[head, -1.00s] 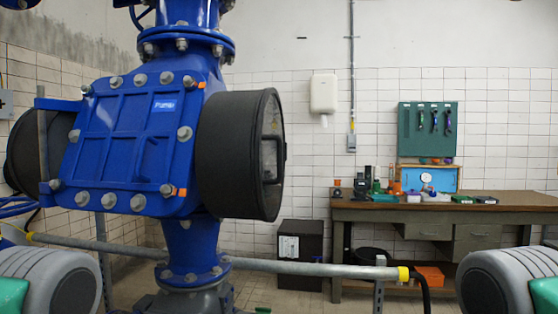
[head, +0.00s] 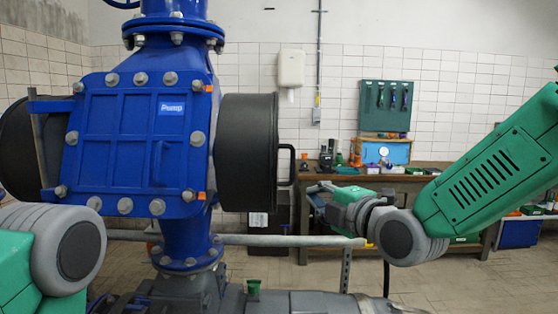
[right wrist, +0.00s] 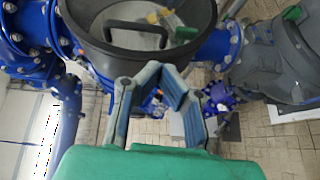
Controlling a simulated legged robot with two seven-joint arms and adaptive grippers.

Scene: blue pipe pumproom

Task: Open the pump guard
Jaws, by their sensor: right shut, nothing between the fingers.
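The pump guard (head: 246,152) is a black round drum on the right side of the blue pump (head: 130,145). It is seen nearly side-on in the head view, with a black handle (head: 290,165) standing out from its right face. In the right wrist view the guard's rim and windowed face (right wrist: 140,42) fill the top, with the dark handle (right wrist: 137,28) across the window. My right gripper (head: 314,190) is shut and empty, to the right of the handle and apart from it. Its blue-padded fingers (right wrist: 168,78) show below the guard's face in the wrist view. My left gripper is out of view.
A workbench (head: 420,180) with tools stands against the back wall, behind my right arm. A dark bin (head: 262,222) stands behind the pump. Floor at the lower right looks clear.

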